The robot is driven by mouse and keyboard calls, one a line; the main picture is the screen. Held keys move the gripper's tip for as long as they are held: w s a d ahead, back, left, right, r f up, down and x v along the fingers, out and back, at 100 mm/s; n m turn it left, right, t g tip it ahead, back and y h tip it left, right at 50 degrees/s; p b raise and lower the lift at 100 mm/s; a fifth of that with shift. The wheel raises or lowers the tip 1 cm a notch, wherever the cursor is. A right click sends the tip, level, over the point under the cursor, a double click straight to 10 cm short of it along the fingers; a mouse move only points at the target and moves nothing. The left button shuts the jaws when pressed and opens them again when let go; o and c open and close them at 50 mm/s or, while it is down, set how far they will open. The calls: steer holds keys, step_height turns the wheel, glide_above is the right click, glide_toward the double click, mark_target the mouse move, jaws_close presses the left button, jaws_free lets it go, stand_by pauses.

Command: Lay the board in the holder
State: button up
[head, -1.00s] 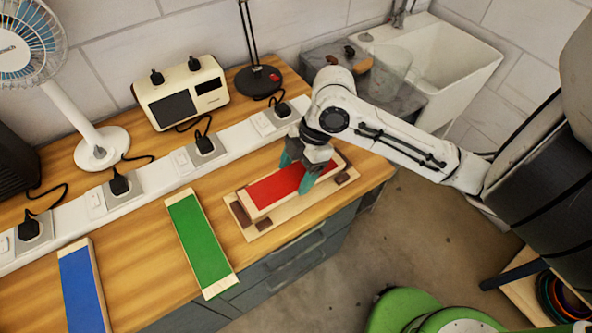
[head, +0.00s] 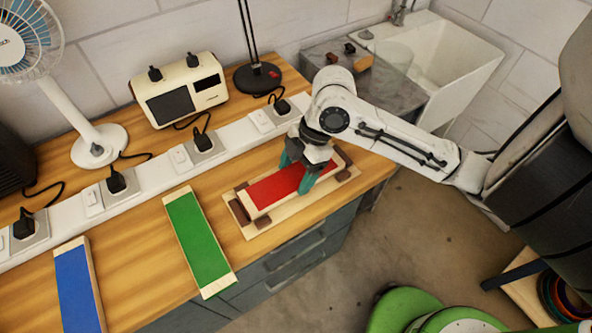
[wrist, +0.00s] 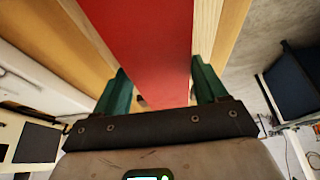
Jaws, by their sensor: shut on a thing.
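The red board (head: 280,187) is at the right end of the bench, within the outline of the holder, a pale wooden base (head: 262,232) with dark brown blocks. My gripper (head: 298,178) is shut on the red board across its width, its green fingers on either side. In the wrist view the red board (wrist: 145,45) runs between the fingers (wrist: 157,92), with pale wood of the holder (wrist: 207,30) beside it. Whether the board's underside rests fully on the holder is hard to tell. The gripper hides part of the board's far end.
A green board (head: 199,240) and a blue board (head: 79,290) lie to the left on the bench. A white power strip (head: 150,181) with plugs runs behind. A radio (head: 181,91), a lamp (head: 258,78) and a fan (head: 99,146) stand at the back. A sink (head: 445,60) is right.

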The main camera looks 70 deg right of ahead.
steer(key=shift+f+b, duration=0.4)
steer(key=o, duration=1.2)
steer(key=shift+o, duration=0.2)
steer(key=v, duration=1)
steer(key=shift+d+r, duration=0.15)
steer(key=shift+r, duration=0.2)
steer(key=shift+s, duration=0.25)
